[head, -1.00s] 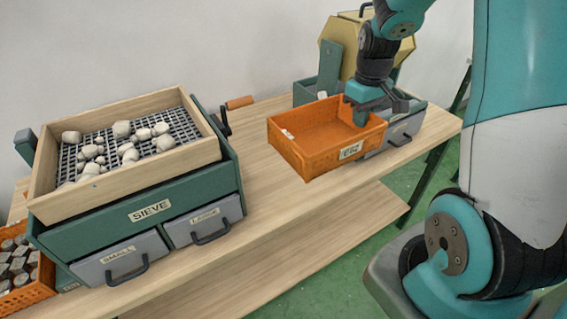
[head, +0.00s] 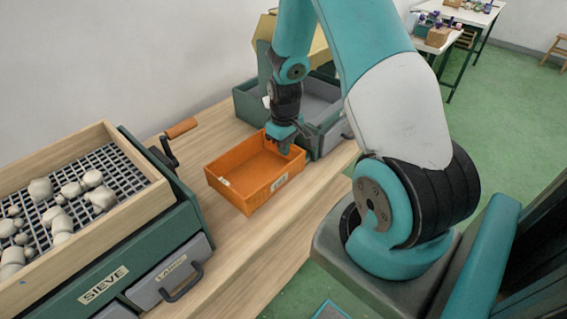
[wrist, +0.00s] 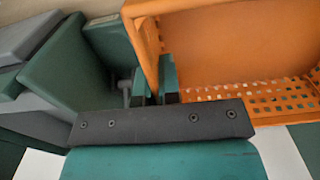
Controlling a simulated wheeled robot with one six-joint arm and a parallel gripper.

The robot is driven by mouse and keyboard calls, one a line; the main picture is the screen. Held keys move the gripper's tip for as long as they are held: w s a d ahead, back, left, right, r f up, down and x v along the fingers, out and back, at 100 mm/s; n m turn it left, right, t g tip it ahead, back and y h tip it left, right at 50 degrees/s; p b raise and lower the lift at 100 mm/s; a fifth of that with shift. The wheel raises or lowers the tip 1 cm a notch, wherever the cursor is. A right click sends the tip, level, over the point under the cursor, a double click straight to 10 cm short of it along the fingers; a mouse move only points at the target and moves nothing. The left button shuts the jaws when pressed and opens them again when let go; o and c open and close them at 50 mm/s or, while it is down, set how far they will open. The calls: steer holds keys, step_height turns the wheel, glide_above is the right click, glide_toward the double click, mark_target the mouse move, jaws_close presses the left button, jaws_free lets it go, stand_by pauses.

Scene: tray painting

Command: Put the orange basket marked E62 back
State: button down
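The orange basket (head: 233,188) is empty inside and sits at or just above the wooden bench, between the sieve box and a green-and-grey box. I cannot tell whether it touches the bench. Its pale label (head: 279,183) is too small to read now. My gripper (head: 290,146) is at the basket's back right rim. In the wrist view, the fingers (wrist: 154,84) sit on both sides of the orange wall, shut on it.
The sieve box (head: 130,270) with pale stones and a crank (head: 170,145) stands left of the basket. The green-and-grey box (head: 245,105) is close behind the basket. Bare bench (head: 225,245) lies in front. A far table (head: 440,38) stands at the back right.

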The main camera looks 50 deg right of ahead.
mark_target(285, 158)
steer(key=shift+f, duration=3.35)
steer(key=shift+f, duration=0.1)
steer(key=c, duration=1.3)
jaws_free()
step_height(285, 158, up, 12)
steer(key=shift+a+r+b, duration=0.1)
steer(key=shift+r+b, duration=0.05)
steer(key=shift+b, duration=0.4)
steer(key=s+a+r+n+t+y, duration=0.1)
steer(key=s+a+r+n, duration=0.15)
steer(key=a+r, duration=0.7)
steer(key=s+a+r+n+y, duration=0.2)
steer(key=s+a+r, duration=0.3)
steer(key=a, duration=0.8)
steer(key=s+a+r, duration=0.1)
steer(key=s+a, duration=0.1)
steer(key=s, duration=0.1)
steer(key=s+a+r+n, duration=0.1)
steer(key=s+a+r, duration=0.1)
steer(key=s+a, duration=0.1)
steer(key=s+a+r+n+g+y, duration=0.1)
steer(key=s+a+r, duration=0.1)
steer(key=s, duration=0.2)
steer(key=shift+s+a+r, duration=0.1)
steer(key=shift+a, duration=0.15)
